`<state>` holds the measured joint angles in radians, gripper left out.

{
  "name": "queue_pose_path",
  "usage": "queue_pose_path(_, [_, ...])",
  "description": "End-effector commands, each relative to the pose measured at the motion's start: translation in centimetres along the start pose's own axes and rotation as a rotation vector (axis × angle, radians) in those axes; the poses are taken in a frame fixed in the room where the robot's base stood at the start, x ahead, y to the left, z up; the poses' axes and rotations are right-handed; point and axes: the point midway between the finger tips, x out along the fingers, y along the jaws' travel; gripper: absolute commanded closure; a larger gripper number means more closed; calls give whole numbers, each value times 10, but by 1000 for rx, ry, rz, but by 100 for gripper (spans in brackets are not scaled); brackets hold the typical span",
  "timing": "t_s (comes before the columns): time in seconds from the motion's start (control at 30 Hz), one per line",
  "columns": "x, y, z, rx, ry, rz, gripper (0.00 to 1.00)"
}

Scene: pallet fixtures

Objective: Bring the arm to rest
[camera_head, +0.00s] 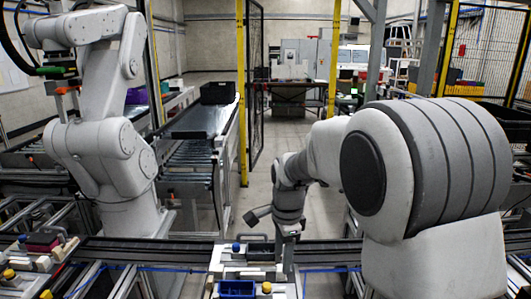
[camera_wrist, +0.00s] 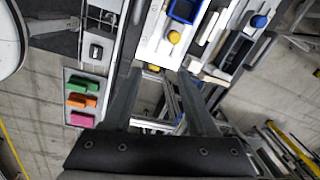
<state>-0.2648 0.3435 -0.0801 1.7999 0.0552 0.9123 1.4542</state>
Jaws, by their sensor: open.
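My arm (camera_head: 300,165) reaches out from the right in the head view and bends down over a white pallet fixture (camera_head: 228,265). My gripper (camera_head: 288,268) points down at the fixture's right side. In the wrist view my gripper (camera_wrist: 160,78) has its two dark fingers spread apart, with nothing between them. The fixture also shows beyond the fingertips in the wrist view (camera_wrist: 152,45). It carries a blue bin (camera_wrist: 185,10), a yellow knob (camera_wrist: 174,37), a blue knob (camera_wrist: 259,21) and a black slotted part (camera_wrist: 235,50). I cannot tell whether the fingers touch the fixture.
A second white robot arm (camera_head: 100,150) stands at the left. A conveyor (camera_head: 190,160) carries a black bin (camera_head: 217,92). Another fixture (camera_head: 30,265) lies at the left. Green (camera_wrist: 84,84), orange (camera_wrist: 82,101) and pink (camera_wrist: 82,119) blocks sit on a tray left of my fingers.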

Motion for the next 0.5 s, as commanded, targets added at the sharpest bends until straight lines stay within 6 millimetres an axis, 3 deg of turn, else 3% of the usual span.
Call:
queue_pose_path(0.03, [-19, 11, -4, -58, 0, -27, 43])
queue_pose_path(0.2, [-64, 48, -16, -275, 18, -94, 43])
queue_pose_path(0.5, [-118, 125, -27, -663, 106, -194, 43])
